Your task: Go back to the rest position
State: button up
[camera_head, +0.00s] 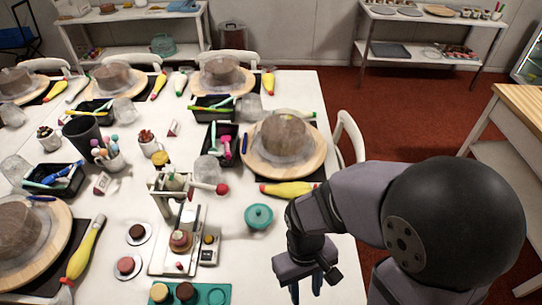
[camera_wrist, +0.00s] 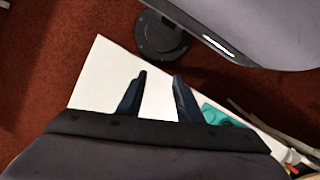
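My gripper (camera_head: 308,284) hangs over the near right part of the white table (camera_head: 250,285) in the head view. In the wrist view its two dark fingers (camera_wrist: 155,95) are apart with bare white tabletop between them. Nothing is held. My arm reaches in from the right side of the head view. A teal mat (camera_head: 220,293) with small round cakes lies to the left of the gripper. Its corner also shows in the wrist view (camera_wrist: 220,117). A teal lidded pot (camera_head: 258,216) stands to the upper left of the gripper.
Several turntables (camera_head: 306,168) with covered cakes, black trays and yellow piping bags (camera_head: 85,250) fill the table. A small stand (camera_head: 160,205) and a board with a cake are left of the gripper. A chair (camera_head: 350,135) stands at the right edge.

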jog(key=w+d+r+m+t+y, duration=0.1)
jog(key=w+d+r+m+t, duration=0.1)
jog(key=w+d+r+m, duration=0.2)
jog(key=shift+w+d+r, duration=0.2)
jog(key=shift+w+d, duration=0.35)
jog(key=shift+d, duration=0.95)
